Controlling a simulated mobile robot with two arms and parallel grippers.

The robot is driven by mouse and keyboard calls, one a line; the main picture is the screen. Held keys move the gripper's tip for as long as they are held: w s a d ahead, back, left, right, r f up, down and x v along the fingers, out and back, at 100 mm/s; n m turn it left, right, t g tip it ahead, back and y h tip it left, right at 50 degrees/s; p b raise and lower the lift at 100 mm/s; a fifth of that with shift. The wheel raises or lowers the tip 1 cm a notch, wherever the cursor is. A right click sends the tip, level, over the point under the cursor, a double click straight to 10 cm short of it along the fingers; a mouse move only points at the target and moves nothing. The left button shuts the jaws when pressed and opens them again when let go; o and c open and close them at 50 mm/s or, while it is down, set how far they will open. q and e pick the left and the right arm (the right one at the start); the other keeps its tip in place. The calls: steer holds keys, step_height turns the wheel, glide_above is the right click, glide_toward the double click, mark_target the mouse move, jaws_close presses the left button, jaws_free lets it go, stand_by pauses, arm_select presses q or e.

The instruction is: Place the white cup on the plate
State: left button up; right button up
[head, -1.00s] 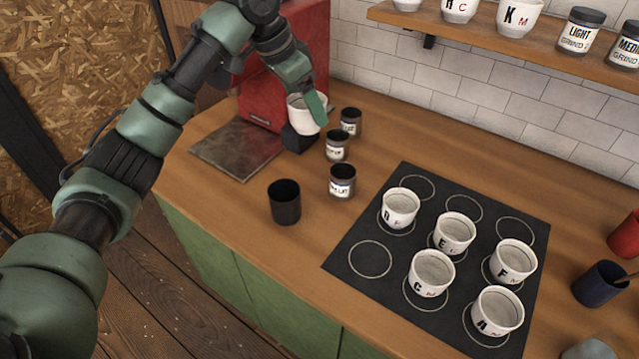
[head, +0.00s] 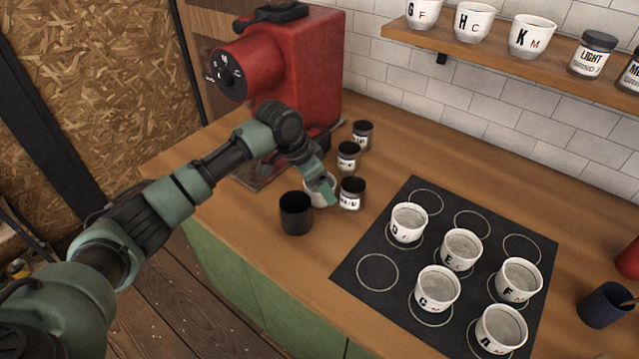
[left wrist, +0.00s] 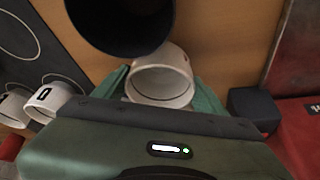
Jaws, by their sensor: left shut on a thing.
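My left gripper (head: 322,190) is shut on a white cup (head: 318,197), low over the wooden counter beside a black tumbler and a dark jar. In the left wrist view the white cup (left wrist: 160,82) sits upright between the green fingers, and its inside looks pale and empty. In the head view the gripper hides most of it. A black plate (head: 350,270) with ring outlines lies to the right. Several lettered white cups, such as C (head: 437,287) and E (head: 461,248), stand on it. The front-left ring (head: 377,272) and the back rings are empty. My right gripper is out of view.
The black tumbler (head: 296,213) and several dark labelled jars (head: 351,194) crowd around the gripper. A red grinder (head: 300,70) stands behind, with a grey metal sheet (head: 247,180) partly hidden by my arm. A shelf (head: 480,50) holds cups and jars. Bare counter separates jars and plate.

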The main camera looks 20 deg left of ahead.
arm_select(q)
steer(key=shift+f, duration=0.2)
steer(key=shift+f, duration=0.1)
steer(key=o, duration=1.8)
steer(key=shift+c, duration=0.2)
